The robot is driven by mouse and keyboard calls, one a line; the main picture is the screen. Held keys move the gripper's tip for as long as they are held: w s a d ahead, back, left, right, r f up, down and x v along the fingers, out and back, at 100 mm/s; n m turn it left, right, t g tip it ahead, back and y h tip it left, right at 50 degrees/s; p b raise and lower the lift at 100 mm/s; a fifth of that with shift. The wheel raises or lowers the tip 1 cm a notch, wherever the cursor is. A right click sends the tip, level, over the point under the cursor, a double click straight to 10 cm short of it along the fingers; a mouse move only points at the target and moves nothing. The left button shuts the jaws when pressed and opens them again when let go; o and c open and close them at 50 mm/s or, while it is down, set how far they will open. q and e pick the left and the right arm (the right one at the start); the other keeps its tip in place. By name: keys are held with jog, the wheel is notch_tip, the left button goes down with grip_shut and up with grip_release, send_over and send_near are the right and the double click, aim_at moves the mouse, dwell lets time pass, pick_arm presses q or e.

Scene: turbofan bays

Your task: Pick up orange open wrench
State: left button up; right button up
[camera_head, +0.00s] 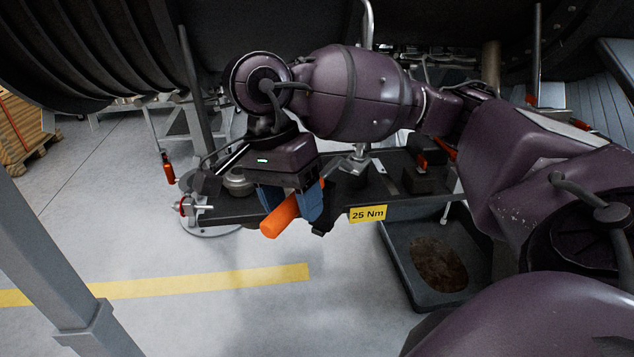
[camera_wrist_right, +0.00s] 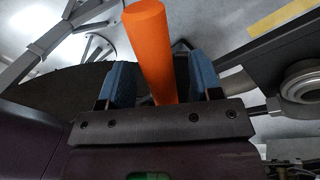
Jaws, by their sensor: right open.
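The orange open wrench shows as a thick orange handle (camera_head: 280,216) that sticks out past the near edge of the dark tool shelf. Its far end is hidden behind my right gripper (camera_head: 291,204). The gripper points down over the shelf edge, with its blue fingers apart on either side of the handle. In the right wrist view the handle (camera_wrist_right: 150,45) runs between the two blue fingers (camera_wrist_right: 161,78), with a visible gap on the right side. The gripper is open. My left gripper is not in view.
The dark shelf (camera_head: 340,203) bears a yellow "25 Nm" label (camera_head: 368,214), a round metal part (camera_head: 238,182) and a red-and-black tool (camera_head: 423,170). A black drip tray (camera_head: 405,262) lies on the floor below. A grey post (camera_head: 60,270) stands at the left.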

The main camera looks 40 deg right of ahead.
jog(key=shift+x, duration=1.25)
grip_shut()
jog(key=shift+r, duration=0.1)
